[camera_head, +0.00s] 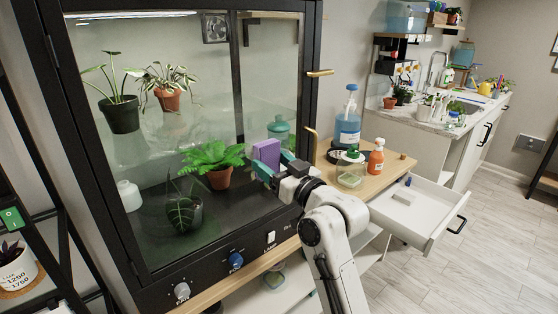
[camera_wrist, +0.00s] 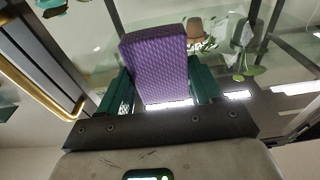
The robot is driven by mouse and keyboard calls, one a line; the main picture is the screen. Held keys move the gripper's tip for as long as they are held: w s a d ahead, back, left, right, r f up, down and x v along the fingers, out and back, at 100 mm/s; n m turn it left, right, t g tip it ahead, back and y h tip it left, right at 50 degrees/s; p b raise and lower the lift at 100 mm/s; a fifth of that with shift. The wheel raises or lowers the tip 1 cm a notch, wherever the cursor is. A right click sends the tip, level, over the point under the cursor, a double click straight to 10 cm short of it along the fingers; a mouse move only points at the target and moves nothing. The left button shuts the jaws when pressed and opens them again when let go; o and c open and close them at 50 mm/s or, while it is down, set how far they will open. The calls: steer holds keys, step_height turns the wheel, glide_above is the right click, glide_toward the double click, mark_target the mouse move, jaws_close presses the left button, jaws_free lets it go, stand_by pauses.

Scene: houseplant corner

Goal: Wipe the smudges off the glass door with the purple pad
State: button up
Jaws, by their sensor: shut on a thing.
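The purple pad (camera_head: 267,152) is held upright in my gripper (camera_head: 270,168), in front of the lower right of the glass door (camera_head: 185,55). In the wrist view the textured purple pad (camera_wrist: 158,65) stands between the two green fingers of my gripper (camera_wrist: 162,95), which are shut on it. I cannot tell whether the pad touches the glass. Faint hazy patches (camera_head: 128,150) show on the door's left half; I cannot clearly tell smudges from reflections. My gripper and arm hide part of the door's lower frame.
The black cabinet holds several potted plants, one fern (camera_head: 213,158) showing behind the glass near the pad. A brass handle (camera_head: 320,73) juts from the right frame. To the right, a wooden top carries a blue bottle (camera_head: 348,125) and an orange spray bottle (camera_head: 376,158). An open drawer (camera_head: 415,210) sticks out below.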

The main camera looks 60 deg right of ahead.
mark_target(261, 157)
steer(key=shift+w+a+p, duration=0.35)
steer(key=shift+a+p, duration=0.1)
steer(key=shift+a, duration=0.65)
steer(key=shift+w+a+p, duration=0.3)
steer(key=shift+a+p, duration=0.1)
steer(key=shift+a, duration=0.7)
steer(key=shift+w+a+p, duration=0.35)
steer(key=shift+a+p, duration=0.1)
steer(key=shift+a, duration=0.65)
steer(key=shift+r+p, duration=1)
steer(key=shift+r, duration=0.3)
steer(key=shift+s+d+f+b, duration=0.1)
steer(key=shift+s+d+b, duration=0.2)
steer(key=shift+d, duration=0.7)
steer(key=shift+s+d+f+b, duration=0.1)
steer(key=shift+s+d+b, duration=0.15)
steer(key=shift+d, duration=0.75)
steer(key=shift+s+d+b, duration=0.35)
steer(key=shift+d+b, duration=0.15)
steer(key=shift+d, duration=0.8)
steer(key=shift+s+d+b, duration=0.4)
steer(key=shift+d+b, duration=0.05)
steer(key=shift+d, duration=0.9)
steer(key=shift+s+d+b, duration=0.35)
steer(key=shift+d+b, duration=0.15)
steer(key=shift+d, duration=0.8)
